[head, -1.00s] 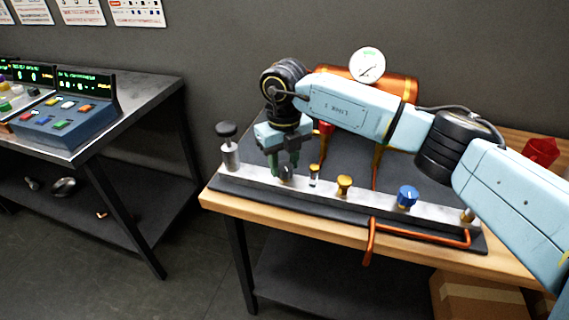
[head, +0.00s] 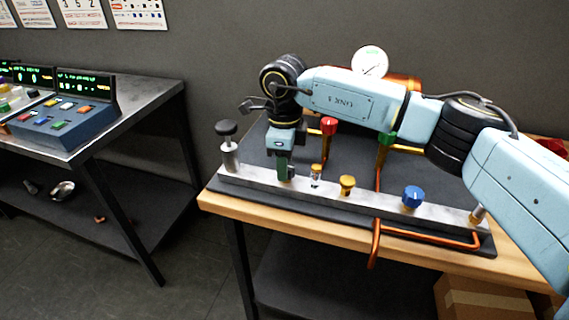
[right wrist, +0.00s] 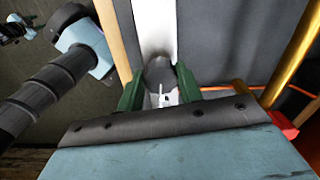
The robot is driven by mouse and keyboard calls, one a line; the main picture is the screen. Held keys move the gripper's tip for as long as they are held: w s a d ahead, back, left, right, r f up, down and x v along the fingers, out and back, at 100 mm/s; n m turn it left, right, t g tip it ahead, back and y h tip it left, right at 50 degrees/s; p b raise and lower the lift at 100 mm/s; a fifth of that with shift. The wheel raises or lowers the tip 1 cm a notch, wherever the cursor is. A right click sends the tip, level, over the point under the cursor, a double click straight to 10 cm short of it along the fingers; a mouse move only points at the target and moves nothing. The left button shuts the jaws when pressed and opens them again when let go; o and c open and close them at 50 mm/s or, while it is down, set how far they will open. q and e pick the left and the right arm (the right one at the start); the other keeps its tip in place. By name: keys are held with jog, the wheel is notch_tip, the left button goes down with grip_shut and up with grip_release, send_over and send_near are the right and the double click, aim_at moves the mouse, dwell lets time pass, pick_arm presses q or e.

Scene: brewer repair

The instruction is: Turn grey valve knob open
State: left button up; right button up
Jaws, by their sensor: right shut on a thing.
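The grey valve knob (right wrist: 160,72) sits on the pale metal rail (right wrist: 155,22) and shows between the green fingers in the right wrist view. My right gripper (right wrist: 159,88) is shut on it, one finger on each side. In the head view my right gripper (head: 285,171) points down onto the left part of the rail (head: 325,190), and its fingers hide most of the knob. My left gripper is not in the head view.
A black-capped post (head: 229,146) stands at the rail's left end. A small brass fitting (head: 316,174), a yellow knob (head: 347,184) and a blue knob (head: 413,196) lie to the right. A red valve (head: 328,126) and copper pipe (head: 376,232) are close by.

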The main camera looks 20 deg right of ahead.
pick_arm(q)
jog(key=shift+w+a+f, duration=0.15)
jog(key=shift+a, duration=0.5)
pick_arm(e)
jog(key=shift+r+n, duration=0.1)
jog(key=shift+n, duration=0.6)
jog(key=o, duration=1)
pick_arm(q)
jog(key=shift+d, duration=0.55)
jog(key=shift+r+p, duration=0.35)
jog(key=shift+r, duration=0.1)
pick_arm(e)
notch_tip(320, 180, up, 13)
jog(key=shift+r, duration=0.15)
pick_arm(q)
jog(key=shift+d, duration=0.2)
